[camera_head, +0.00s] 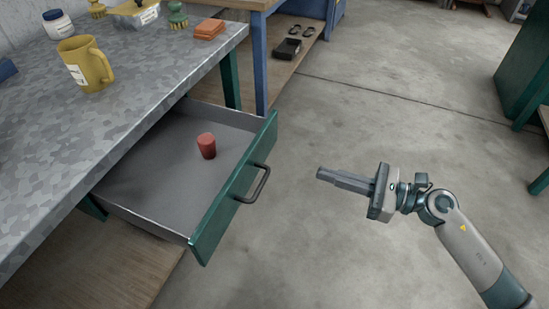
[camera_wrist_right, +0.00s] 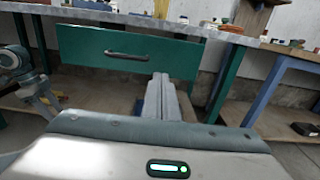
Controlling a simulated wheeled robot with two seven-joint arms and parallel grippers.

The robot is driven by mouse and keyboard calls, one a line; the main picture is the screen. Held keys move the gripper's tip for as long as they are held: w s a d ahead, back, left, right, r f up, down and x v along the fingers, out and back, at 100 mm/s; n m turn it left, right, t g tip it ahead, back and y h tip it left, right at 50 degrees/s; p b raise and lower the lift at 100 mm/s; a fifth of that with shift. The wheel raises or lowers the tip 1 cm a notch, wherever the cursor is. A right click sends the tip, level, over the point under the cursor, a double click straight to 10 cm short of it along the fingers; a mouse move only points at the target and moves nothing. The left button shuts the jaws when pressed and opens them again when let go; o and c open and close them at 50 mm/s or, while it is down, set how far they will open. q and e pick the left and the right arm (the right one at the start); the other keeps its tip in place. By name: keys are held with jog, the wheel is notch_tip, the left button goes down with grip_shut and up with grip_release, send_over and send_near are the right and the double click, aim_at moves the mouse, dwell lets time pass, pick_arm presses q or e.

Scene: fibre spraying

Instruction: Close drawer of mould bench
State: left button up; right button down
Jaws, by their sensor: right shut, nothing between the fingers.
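The mould bench (camera_head: 150,75) has a speckled grey top and stands at the left in the head view. Its drawer (camera_head: 150,190) is pulled out, with a green front and a dark bar handle (camera_head: 252,183). A small reddish cup-like piece (camera_head: 206,146) stands in the drawer. My right gripper (camera_head: 322,174) is shut and empty, to the right of the drawer front and apart from the handle. In the right wrist view the gripper fingers (camera_wrist_right: 162,95) point at the green drawer front (camera_wrist_right: 90,50), with the handle (camera_wrist_right: 126,56) ahead. My left gripper is not seen in the head view.
A black tray (camera_head: 287,50) lies on a low shelf behind. The concrete floor (camera_head: 350,110) around my right gripper is clear.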

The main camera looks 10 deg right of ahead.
jog(key=p, duration=0.4)
send_near(261, 154)
jog(key=x, duration=0.5)
jog(key=shift+w+a, duration=0.1)
jog(key=shift+a, duration=0.15)
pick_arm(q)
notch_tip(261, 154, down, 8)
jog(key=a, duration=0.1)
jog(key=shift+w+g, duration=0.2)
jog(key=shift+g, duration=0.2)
pick_arm(e)
jog(key=shift+w+a, duration=0.2)
jog(key=shift+a, duration=0.2)
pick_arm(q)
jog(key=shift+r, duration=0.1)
pick_arm(e)
jog(key=shift+a, duration=0.1)
